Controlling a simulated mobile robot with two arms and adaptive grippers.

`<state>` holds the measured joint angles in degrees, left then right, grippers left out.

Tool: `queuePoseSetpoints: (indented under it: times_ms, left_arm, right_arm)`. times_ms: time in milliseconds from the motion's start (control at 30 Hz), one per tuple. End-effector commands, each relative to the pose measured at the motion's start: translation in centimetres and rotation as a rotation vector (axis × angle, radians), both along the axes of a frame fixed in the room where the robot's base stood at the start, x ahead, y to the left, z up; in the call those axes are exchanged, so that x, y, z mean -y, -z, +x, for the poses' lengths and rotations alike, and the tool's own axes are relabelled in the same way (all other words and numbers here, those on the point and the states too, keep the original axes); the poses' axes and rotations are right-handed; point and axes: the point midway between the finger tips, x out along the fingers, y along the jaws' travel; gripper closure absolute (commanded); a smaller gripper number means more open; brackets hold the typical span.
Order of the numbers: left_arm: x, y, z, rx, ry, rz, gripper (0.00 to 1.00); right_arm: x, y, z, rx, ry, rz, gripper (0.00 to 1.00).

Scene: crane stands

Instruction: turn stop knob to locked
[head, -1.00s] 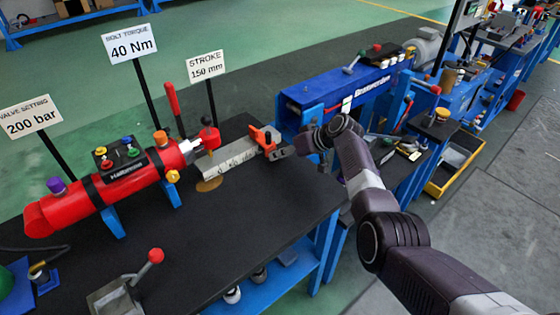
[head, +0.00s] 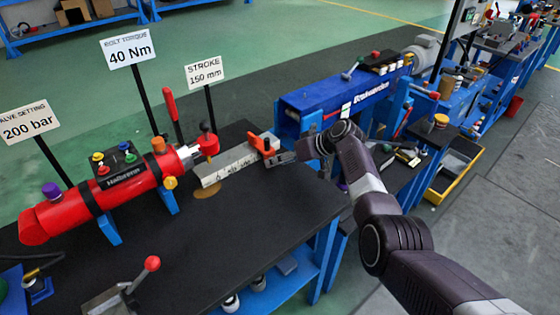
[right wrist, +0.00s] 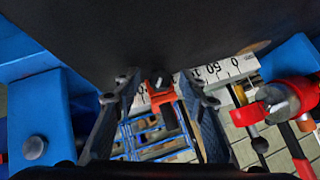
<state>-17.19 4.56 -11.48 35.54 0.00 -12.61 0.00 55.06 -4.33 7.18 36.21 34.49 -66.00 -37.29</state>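The orange stop (head: 264,142) sits at the right end of a white ruled scale (head: 226,166) on the black bench top. In the right wrist view the orange stop (right wrist: 162,98) lies between my fingers, with a small dark knob (right wrist: 158,82) on its near side. My right gripper (head: 272,160) is right beside the stop. In the wrist view my right gripper (right wrist: 160,88) is open, with visible gaps on both sides of the knob. I cannot tell which way the knob is turned. My left gripper is not in view.
A red cylinder (head: 110,186) with several coloured knobs stands left of the scale, its rod facing the scale. A red-ball lever (head: 152,263) is at the bench front. A blue machine (head: 340,95) stands behind my right arm. The middle of the bench (head: 240,230) is clear.

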Motion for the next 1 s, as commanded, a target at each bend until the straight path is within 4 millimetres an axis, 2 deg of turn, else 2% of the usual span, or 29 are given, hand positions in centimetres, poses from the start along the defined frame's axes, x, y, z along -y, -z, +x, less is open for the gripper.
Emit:
queuePoseSetpoints:
  times_ms: [267,467,1000]
  left_arm:
    - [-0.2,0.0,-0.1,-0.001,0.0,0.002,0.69]
    - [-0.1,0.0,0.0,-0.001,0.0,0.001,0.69]
    - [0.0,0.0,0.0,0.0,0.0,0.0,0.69]
  right_arm:
    - [0.7,-0.7,-0.2,0.005,0.001,0.0,0.62]
    - [2.0,-2.1,-1.3,0.003,0.001,-0.001,0.62]
    - [7.0,-7.4,-4.7,0.001,0.002,-0.001,0.62]
